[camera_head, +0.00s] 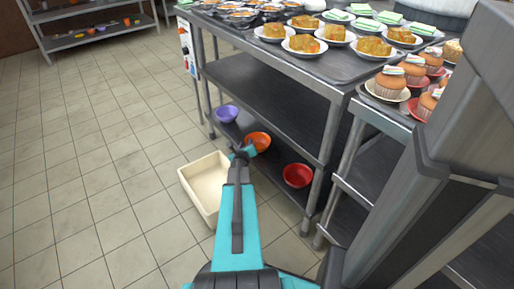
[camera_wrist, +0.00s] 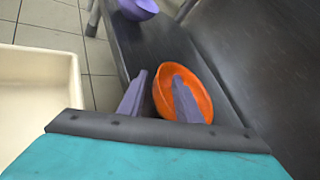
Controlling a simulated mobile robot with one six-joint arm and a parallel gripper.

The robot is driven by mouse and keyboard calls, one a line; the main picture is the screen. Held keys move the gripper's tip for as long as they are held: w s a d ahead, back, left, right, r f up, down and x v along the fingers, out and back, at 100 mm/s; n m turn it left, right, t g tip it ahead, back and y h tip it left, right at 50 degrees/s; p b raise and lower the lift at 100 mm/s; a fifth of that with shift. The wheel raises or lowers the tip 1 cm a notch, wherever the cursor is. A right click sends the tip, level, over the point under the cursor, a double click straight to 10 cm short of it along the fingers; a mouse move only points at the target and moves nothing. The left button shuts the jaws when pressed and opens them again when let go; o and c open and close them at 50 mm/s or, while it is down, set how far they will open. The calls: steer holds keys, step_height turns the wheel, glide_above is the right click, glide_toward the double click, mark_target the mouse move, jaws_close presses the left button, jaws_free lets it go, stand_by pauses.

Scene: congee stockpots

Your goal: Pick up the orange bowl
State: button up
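The orange bowl (camera_head: 259,141) sits on the low dark shelf of the steel rack, between a purple bowl and a red bowl. In the wrist view the orange bowl (camera_wrist: 163,100) is right in front of my gripper (camera_wrist: 159,78). My gripper is open. One finger is outside the bowl's left side and the other overlaps the bowl's inside, with the left rim between them. I cannot tell whether either finger touches it. In the head view my gripper (camera_head: 243,152) is beside the bowl's left side and hides a little of it.
The purple bowl (camera_head: 227,114) is behind, the red bowl (camera_head: 297,175) in front to the right. An empty cream bin (camera_head: 207,188) stands on the floor left of my arm. Shelf legs and an upper shelf (camera_head: 270,95) border the space. The tiled floor at left is clear.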

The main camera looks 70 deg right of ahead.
steer(key=shift+x, duration=1.35)
jaws_close()
